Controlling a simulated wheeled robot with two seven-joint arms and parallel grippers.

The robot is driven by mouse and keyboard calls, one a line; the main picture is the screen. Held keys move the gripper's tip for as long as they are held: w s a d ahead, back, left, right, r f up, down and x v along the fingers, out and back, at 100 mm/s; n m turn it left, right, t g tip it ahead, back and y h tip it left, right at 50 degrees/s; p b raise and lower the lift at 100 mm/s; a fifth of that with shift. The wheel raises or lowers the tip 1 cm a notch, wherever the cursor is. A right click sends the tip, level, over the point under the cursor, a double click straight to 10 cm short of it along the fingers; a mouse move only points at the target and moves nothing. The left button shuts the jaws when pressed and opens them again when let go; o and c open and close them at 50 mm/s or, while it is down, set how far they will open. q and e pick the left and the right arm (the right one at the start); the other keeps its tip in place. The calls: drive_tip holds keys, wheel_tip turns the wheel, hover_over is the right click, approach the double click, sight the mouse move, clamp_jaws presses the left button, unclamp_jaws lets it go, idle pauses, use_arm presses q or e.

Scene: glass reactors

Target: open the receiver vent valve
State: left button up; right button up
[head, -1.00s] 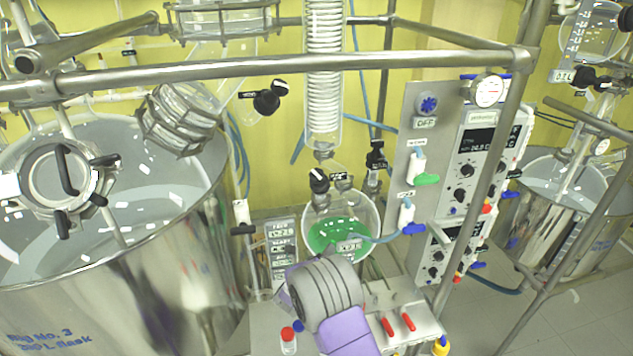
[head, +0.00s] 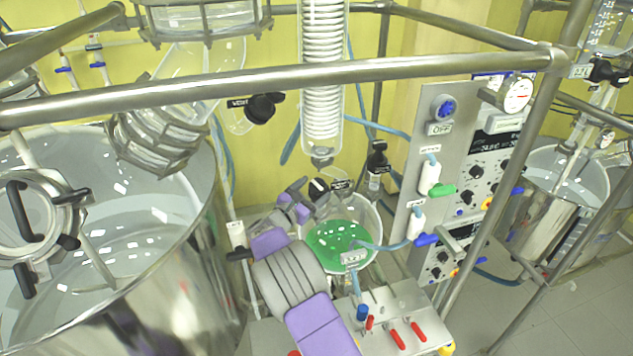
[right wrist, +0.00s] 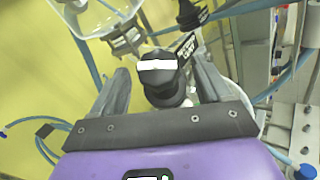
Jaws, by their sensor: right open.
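The receiver flask (head: 345,240) holds green liquid and hangs below the coiled glass condenser (head: 322,80). A black valve knob (head: 317,189) with a white stripe sits at its top, beside a small black label. My right gripper (head: 299,200) is open just left of this knob in the head view. In the right wrist view, the knob (right wrist: 158,78) shows between the two open fingers (right wrist: 162,68), with no clear contact. A label (right wrist: 187,47) is just behind it, too blurred to read surely. My left gripper is not in view.
Another black knob (head: 264,107), labelled VENT, is higher up on the left. A large steel vessel (head: 110,270) fills the left. A steel rail (head: 270,85) crosses the front. A control panel (head: 470,165) stands at right, with blue hoses nearby.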

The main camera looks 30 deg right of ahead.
sight(314, 190)
drive_tip(key=x, duration=0.2)
drive_tip(key=shift+w+d+f+p, duration=0.1)
drive_tip(key=shift+w+d+p, duration=0.05)
drive_tip(key=shift+w+p, duration=0.2)
drive_tip(key=shift+d, duration=0.3)
